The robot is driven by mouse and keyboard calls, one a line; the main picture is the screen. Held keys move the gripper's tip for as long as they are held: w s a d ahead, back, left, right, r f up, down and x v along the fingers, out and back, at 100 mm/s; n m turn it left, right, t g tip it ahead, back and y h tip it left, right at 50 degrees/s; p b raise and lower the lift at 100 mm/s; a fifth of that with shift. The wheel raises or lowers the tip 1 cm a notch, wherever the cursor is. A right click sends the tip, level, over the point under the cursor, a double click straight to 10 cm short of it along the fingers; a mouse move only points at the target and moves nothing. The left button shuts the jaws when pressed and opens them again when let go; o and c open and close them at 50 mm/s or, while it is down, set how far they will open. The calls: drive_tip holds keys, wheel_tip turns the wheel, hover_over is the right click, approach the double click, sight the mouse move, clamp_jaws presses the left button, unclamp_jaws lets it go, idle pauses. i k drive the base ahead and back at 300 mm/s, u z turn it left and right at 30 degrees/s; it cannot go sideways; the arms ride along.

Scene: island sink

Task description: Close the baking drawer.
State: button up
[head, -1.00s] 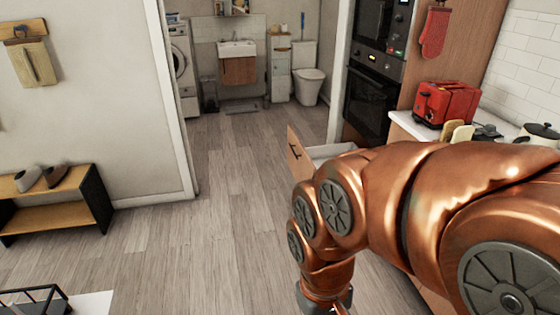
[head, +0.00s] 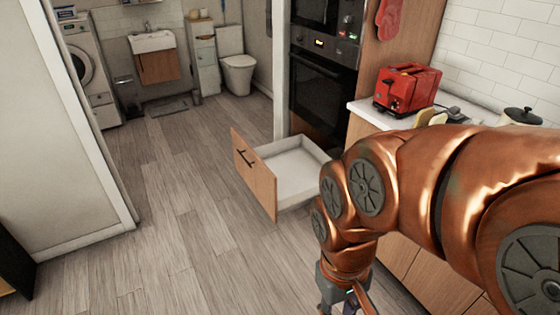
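An open drawer with a wooden front (head: 254,174) and a black handle (head: 246,158) sticks out from the cabinet under the counter. Its white inside (head: 300,162) looks empty in the part that shows; my arm stands in front of its right side. My gripper (head: 345,306) hangs at the bottom edge of the head view, to the right of and nearer than the drawer, apart from it. Its fingers are mostly cut off by the frame, so how far they are open does not show.
A red toaster (head: 407,88) and a dark-lidded pot (head: 521,117) stand on the counter. A built-in oven (head: 321,90) is behind the drawer. The wooden floor (head: 170,245) left of the drawer is clear. A wall end (head: 75,150) stands at the left.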

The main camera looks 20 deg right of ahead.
sight(282, 175)
drive_tip(key=u, duration=0.2)
drive_tip(key=i, duration=1.1)
drive_tip(key=u, duration=0.75)
drive_tip(key=i, duration=1.65)
drive_tip(key=z, duration=0.05)
